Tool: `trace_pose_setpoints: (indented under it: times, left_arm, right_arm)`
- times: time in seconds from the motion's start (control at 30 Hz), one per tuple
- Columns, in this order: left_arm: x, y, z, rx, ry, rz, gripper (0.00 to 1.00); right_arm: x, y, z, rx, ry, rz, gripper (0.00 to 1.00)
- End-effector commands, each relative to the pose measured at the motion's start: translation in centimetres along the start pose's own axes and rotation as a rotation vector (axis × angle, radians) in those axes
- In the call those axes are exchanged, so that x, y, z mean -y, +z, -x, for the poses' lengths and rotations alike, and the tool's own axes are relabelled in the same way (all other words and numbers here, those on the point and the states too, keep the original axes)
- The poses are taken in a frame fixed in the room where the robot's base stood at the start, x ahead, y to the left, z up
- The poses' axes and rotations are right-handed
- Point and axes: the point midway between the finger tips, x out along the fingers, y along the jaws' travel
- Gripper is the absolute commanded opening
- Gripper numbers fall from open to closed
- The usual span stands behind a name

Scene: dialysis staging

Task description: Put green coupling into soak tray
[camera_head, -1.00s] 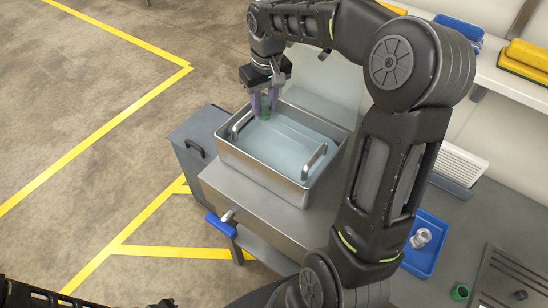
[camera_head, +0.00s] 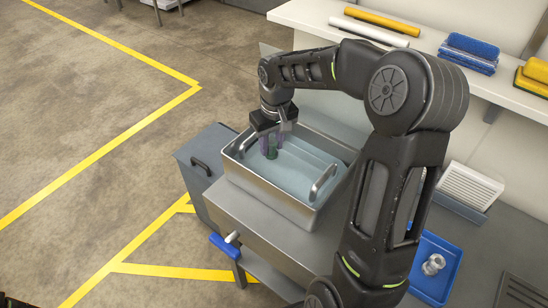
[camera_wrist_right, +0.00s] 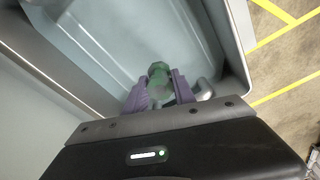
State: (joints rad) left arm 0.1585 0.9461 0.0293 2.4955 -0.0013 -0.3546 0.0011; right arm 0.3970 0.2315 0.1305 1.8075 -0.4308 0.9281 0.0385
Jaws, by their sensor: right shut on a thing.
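The green coupling (camera_head: 273,153) is between the purple fingers of my right gripper (camera_head: 272,148), which is shut on it. The wrist view also shows the coupling (camera_wrist_right: 159,74) between the fingertips (camera_wrist_right: 160,88). The soak tray (camera_head: 262,194) is a metal basin with two bar handles and pale blue liquid inside. My right gripper points down inside the tray's rim, near its left handle. I cannot tell whether the coupling touches the liquid or the floor. My left gripper is not in view.
The tray stands on a metal bench (camera_head: 233,203) with a blue-handled valve (camera_head: 223,245) at its front. A grey bin (camera_head: 200,160) stands at left. A blue tray (camera_head: 433,290) with a metal fitting is at lower right.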

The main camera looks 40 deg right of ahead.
Motion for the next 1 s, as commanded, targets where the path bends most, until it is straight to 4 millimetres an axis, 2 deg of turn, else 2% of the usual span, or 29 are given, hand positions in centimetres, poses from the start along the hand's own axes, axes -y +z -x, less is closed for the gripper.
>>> trace_pose_setpoints:
  times: [0.1,0.43,0.7,1.0]
  left_arm:
    - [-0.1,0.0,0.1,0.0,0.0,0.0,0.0]
    - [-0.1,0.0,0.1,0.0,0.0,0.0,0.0]
    - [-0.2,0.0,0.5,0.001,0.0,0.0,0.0]
    - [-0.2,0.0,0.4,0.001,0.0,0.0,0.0]
  right_arm:
    - [0.0,0.1,-1.1,0.001,0.001,0.001,0.0]
    - [0.0,0.2,-1.4,0.001,0.001,0.0,0.0]
    - [0.0,0.6,-4.6,0.001,0.0,0.0,0.0]
    - [0.0,0.6,-4.9,-0.001,0.0,0.0,0.0]
